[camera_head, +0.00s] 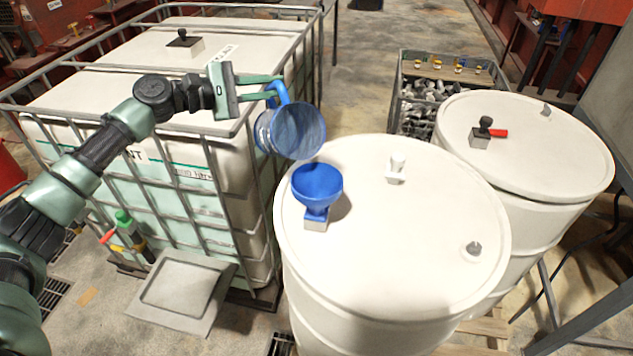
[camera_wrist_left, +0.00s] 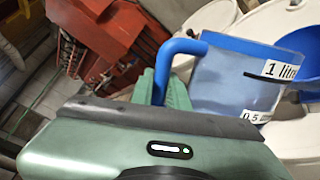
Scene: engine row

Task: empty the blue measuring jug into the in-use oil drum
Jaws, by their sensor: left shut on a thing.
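The blue measuring jug (camera_head: 297,132) is translucent, with a solid blue handle. My left gripper (camera_head: 270,90) is shut on that handle. The jug is tipped, its mouth facing right and toward the head camera, above and left of a blue funnel (camera_head: 318,184). The funnel stands in an opening on the near white drum (camera_head: 400,250); jug and funnel look apart. The left wrist view shows the jug (camera_wrist_left: 222,78) with "1 litre" and "0.5" marks. I cannot make out any liquid or stream. My right gripper is out of view.
A caged white tank (camera_head: 120,75) stands left, under my left arm. A second white drum (camera_head: 535,150) with a red-handled tap (camera_head: 490,132) is behind right. A crate (camera_head: 400,110) of metal parts stands behind the drums. A grey tray-like piece (camera_head: 183,290) is low at the front.

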